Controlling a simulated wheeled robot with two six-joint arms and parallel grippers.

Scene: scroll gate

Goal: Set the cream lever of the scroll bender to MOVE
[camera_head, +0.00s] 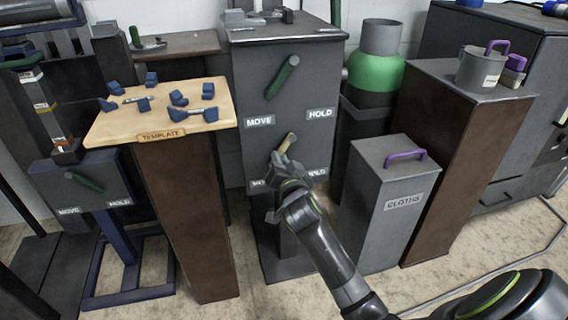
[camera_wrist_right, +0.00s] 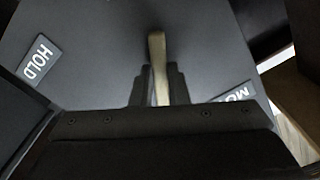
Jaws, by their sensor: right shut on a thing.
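The cream lever (camera_head: 288,143) is on the front of a dark grey cabinet (camera_head: 240,80). Its visible part slants, with its upper end to the right. My right gripper (camera_head: 281,163) is shut on its lower part and hides that part. In the right wrist view the cream lever (camera_wrist_right: 158,62) stands between the fingers of the right gripper (camera_wrist_right: 155,87). In the wrist view HOLD (camera_wrist_right: 38,58) is left and MOVE (camera_wrist_right: 234,95) right. My left gripper is not in view.
A green lever (camera_head: 282,77) sits higher on the same cabinet, above another MOVE and HOLD pair. A wooden template board (camera_head: 215,90) with blue pieces stands left. A grey CLOTHS box (camera_head: 370,165) with a purple handle stands close to the right of my arm.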

